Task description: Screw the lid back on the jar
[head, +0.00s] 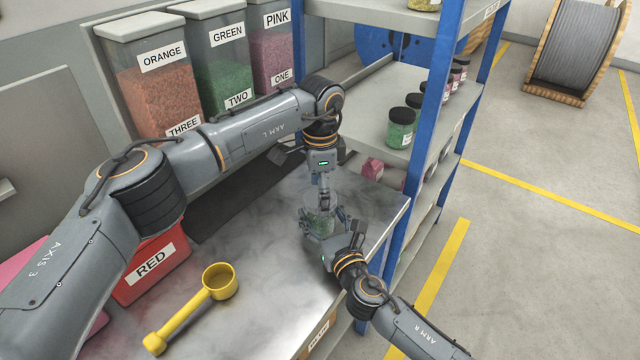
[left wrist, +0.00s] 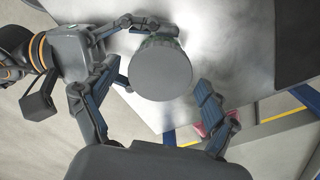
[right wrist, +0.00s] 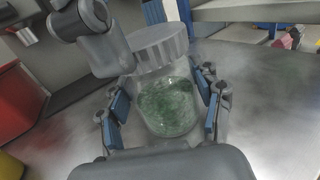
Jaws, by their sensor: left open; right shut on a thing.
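The clear jar (right wrist: 167,105) with green granules stands between the fingers of my right gripper (right wrist: 160,112), which is shut on it. In the head view the jar (head: 320,224) is small and partly covered by both grippers. The grey round lid (left wrist: 160,68) sits at the jar's mouth; it also shows in the right wrist view (right wrist: 157,50). I cannot tell how far it is threaded. My left gripper (head: 323,200) is above the jar, pointing down. Its fingers are open on either side of the lid, with gaps visible in the left wrist view.
A yellow scoop (head: 190,308) and a red bin (head: 150,265) are on the metal table (head: 265,310) at left. Labelled containers (head: 158,80) stand behind. A blue-post shelf (head: 420,165) with small jars (head: 400,128) stands close at right. The table's right edge is near the jar.

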